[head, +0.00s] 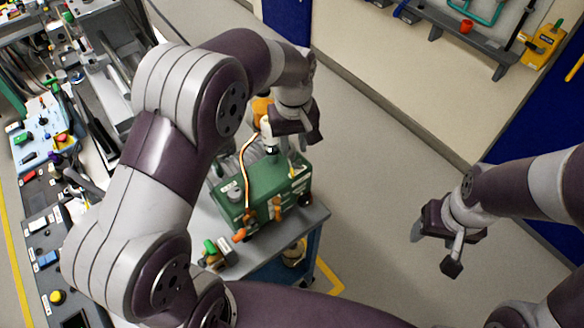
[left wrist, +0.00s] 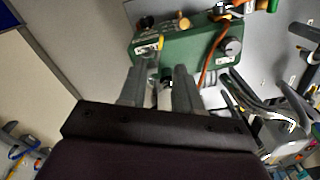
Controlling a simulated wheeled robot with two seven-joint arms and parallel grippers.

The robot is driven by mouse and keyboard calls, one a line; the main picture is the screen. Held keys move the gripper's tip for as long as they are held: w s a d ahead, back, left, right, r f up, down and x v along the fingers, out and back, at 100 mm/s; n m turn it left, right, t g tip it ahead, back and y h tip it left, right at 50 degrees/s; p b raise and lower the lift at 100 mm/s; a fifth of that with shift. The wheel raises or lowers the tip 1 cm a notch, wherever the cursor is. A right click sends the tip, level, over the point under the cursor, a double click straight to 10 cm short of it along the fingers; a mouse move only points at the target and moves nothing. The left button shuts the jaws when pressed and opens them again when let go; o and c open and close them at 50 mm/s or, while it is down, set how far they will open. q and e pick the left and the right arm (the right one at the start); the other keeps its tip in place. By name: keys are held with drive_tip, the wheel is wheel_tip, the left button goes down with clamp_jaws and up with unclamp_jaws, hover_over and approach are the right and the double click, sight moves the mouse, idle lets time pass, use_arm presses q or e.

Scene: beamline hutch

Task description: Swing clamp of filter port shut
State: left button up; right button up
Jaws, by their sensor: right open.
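A green pump-like box (head: 262,192) stands on a grey cart, with a copper-coloured line, orange fittings (head: 276,208) and a grey ribbed part at its left. It also shows in the left wrist view (left wrist: 193,50). A white port-like part with an orange top (head: 262,108) rises behind it; I cannot tell for sure which piece is the clamp. My left gripper (head: 297,148) points down over the back of the box. In the left wrist view its fingers (left wrist: 163,80) stand apart around a pale part (left wrist: 165,98); contact is unclear. My right gripper (head: 435,248) is open and empty.
The grey cart top (head: 312,217) has a small valve (head: 215,252) near its front left. A crowded bench (head: 45,225) lies at the left. A wall shelf (head: 460,45) is at the upper right. The floor between cart and wall is clear.

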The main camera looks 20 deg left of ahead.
sight(292, 172)
use_arm(q)
drive_tip(key=f+p, duration=0.1)
drive_tip(key=f, duration=0.3)
drive_tip(key=f+p, duration=0.2)
drive_tip(key=f, duration=0.2)
drive_tip(key=shift+s+a+f, duration=0.1)
drive_tip(key=shift+a+f, duration=0.1)
drive_tip(key=shift+f, duration=0.55)
drive_tip(key=shift+d+f, duration=0.1)
drive_tip(key=shift+d, duration=0.05)
clamp_jaws()
idle(0.3)
